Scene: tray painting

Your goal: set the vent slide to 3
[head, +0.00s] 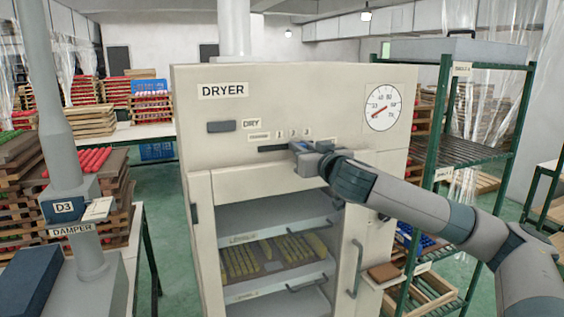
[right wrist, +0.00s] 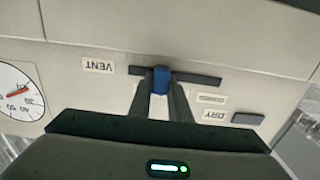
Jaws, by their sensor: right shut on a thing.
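The dryer's vent slide is a blue knob (right wrist: 161,80) in a dark horizontal slot (right wrist: 200,79). My right gripper (right wrist: 162,92) is shut on the knob, one finger on each side. In the head view the right gripper (head: 300,147) covers the right part of the slot (head: 270,149). The marks 1, 2 and 3 (head: 293,133) show above it. The knob appears around marks 2 and 3, but its exact setting cannot be told. My left gripper is not in view.
The cream dryer (head: 205,110) has a round gauge (head: 382,107) at upper right and an open front with trays (head: 275,257). A green rack (head: 440,120) stands right of it. A pipe with a DAMPER label (head: 72,230) stands at left.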

